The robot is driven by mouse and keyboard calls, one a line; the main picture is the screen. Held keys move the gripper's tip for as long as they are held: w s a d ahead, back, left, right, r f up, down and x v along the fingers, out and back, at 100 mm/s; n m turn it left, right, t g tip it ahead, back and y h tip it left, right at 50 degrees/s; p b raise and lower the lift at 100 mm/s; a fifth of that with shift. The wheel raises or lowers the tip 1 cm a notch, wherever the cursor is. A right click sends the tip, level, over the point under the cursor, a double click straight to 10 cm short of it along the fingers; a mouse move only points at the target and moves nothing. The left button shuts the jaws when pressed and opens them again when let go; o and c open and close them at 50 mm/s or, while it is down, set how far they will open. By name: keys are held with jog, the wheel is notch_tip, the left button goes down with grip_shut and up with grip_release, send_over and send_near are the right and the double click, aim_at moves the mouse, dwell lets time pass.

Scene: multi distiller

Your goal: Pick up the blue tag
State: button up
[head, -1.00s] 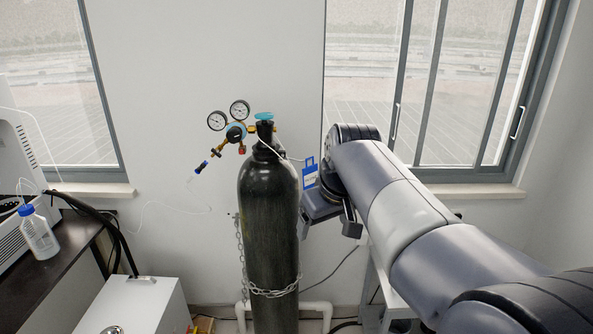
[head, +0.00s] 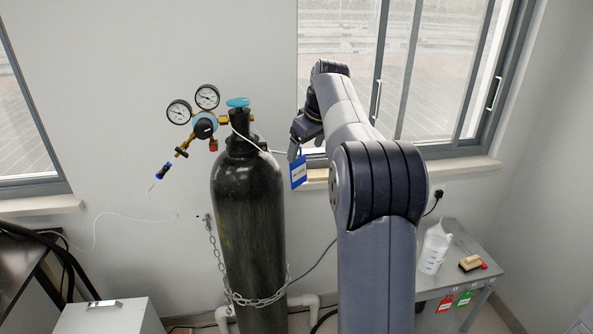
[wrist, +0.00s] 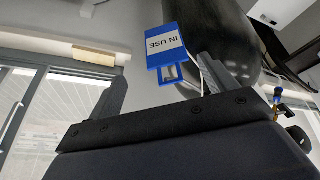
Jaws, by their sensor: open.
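The blue tag (head: 298,172) hangs on a white cord from the neck of the dark gas cylinder (head: 248,220), at its right side. In the wrist view the tag (wrist: 166,47) shows a white label reading "IN USE" and a slotted end toward my gripper. My gripper (head: 296,152) is open and empty, close to the tag's upper part in the head view. In the wrist view the fingers of my gripper (wrist: 160,70) stand either side of the tag's slotted end, with most of the tag past the fingertips. Contact cannot be told.
The regulator with gauges (head: 205,118) and the blue valve knob (head: 237,103) are left of my gripper. A chain (head: 258,301) rings the cylinder. A window (head: 430,80) is behind my arm. A side table (head: 455,245) at right holds a bottle and red and green tags.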

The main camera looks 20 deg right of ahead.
aim_at(299, 161)
jog(key=x, duration=0.2)
jog(key=shift+w+a+f, duration=0.1)
jog(key=shift+w+f, duration=0.05)
jog(key=shift+f, duration=0.2)
jog(key=x, duration=0.1)
jog(key=p+x, duration=0.1)
jog(key=x, duration=0.3)
jog(key=shift+a, duration=0.3)
jog(key=c, duration=1.1)
jog(key=shift+r, duration=0.15)
jog(key=shift+r, duration=0.2)
jog(key=s+d+b, duration=0.1)
jog(key=s+b, duration=0.1)
jog(key=s, duration=0.4)
jog(key=s+d+b, duration=0.1)
jog(key=s+b, duration=0.1)
jog(key=s, duration=0.4)
jog(key=s+d+b, duration=0.1)
jog(key=s+b, duration=0.1)
jog(key=s, duration=0.4)
jog(key=shift+d+r+b, duration=0.1)
jog(key=shift+r+b, duration=0.25)
jog(key=shift+b, duration=0.05)
